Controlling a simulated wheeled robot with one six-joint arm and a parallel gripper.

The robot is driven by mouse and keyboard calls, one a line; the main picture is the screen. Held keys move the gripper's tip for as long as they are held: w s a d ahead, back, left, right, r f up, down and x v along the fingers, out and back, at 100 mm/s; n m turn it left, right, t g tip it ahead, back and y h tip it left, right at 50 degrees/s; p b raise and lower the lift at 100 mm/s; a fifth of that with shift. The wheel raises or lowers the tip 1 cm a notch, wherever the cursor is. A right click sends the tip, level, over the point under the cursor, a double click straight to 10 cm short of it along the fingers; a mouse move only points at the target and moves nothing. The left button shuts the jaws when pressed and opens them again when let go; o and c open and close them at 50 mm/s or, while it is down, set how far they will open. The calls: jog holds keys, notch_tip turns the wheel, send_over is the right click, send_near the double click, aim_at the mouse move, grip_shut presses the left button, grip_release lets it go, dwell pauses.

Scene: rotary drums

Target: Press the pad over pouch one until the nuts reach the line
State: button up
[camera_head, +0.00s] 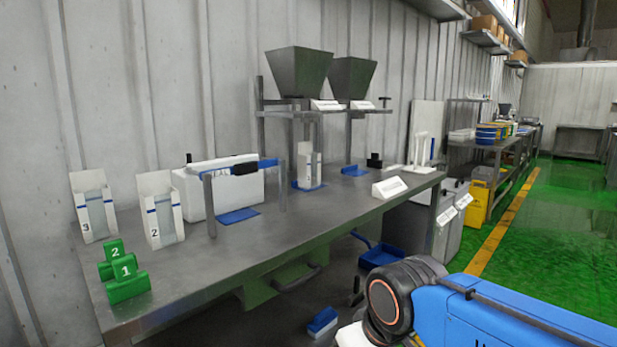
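Pouch one (309,172), white with a clear window and a blue band, stands upright on a blue base under the left grey hopper (299,72). A small mark on it looks like a 1. The level of nuts inside is too small to tell. A pale, slanted plate (326,105) sits at the front of the hopper's support, above the pouch. I cannot tell whether it is the pad. My blue arm reaches in from the lower right, in front of the table. My gripper does not show clearly.
Pouches two (162,212) and three (93,209) stand at the table's left, near green numbered blocks (124,276). A metal frame (211,208) with a blue mat stands between them and pouch one. A second hopper (352,77) is right. The table front (215,280) is clear.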

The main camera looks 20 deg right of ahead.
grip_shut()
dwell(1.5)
